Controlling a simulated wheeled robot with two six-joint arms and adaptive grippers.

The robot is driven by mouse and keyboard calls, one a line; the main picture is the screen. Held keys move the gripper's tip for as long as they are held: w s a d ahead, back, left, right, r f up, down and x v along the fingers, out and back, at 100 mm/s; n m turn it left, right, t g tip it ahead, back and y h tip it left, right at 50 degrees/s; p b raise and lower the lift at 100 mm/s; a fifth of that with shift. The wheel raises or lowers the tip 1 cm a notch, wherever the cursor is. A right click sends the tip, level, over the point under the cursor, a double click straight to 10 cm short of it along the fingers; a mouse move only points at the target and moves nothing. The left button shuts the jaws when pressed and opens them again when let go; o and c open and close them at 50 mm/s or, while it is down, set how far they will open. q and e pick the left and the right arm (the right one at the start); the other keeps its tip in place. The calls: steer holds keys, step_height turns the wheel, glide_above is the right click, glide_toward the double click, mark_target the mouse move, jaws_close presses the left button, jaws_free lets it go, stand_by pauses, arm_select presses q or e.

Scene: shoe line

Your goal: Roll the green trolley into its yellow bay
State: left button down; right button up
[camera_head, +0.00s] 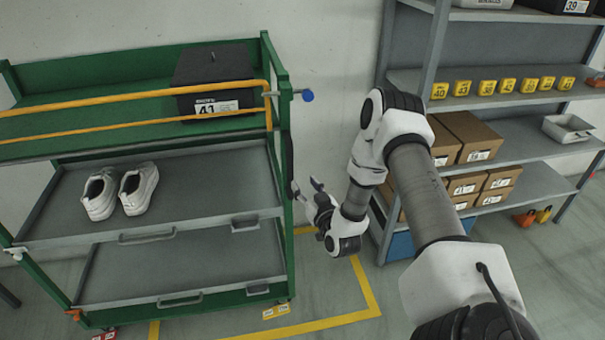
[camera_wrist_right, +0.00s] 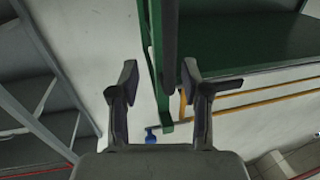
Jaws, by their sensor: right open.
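The green trolley (camera_head: 279,140) stands upright at the left in the head view. A dark upright handle (camera_head: 289,166) runs along its right end post; the handle also shows in the wrist view (camera_wrist_right: 170,42). The yellow bay outline (camera_head: 368,288) is on the floor; its right part lies clear of the trolley, and its left part runs in front of and under the trolley. My right gripper (camera_head: 304,188) is open at the trolley's right end, close to the handle. In the wrist view its fingers (camera_wrist_right: 159,76) stand either side of the handle's line; contact cannot be told. My left gripper is out of view.
The trolley carries a black box (camera_head: 213,67) marked 41 and a pair of white shoes (camera_head: 138,188). A blue knob (camera_head: 307,95) sticks out at its right. A grey shelving rack (camera_head: 410,80) with cartons (camera_head: 466,133) stands right of the bay.

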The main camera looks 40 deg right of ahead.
mark_target(291, 171)
steer(key=shift+s+a, duration=0.15)
steer(key=shift+s, duration=0.3)
steer(key=w, duration=0.1)
steer(key=w+b, duration=0.1)
steer(key=shift+w+a+r, duration=0.3)
steer(key=shift+w+r, duration=0.1)
steer(key=x, duration=0.6)
steer(key=shift+p, duration=0.3)
steer(key=shift+w+d, duration=0.2)
steer(key=shift+w, duration=0.25)
steer(key=shift+s, duration=0.1)
jaws_close()
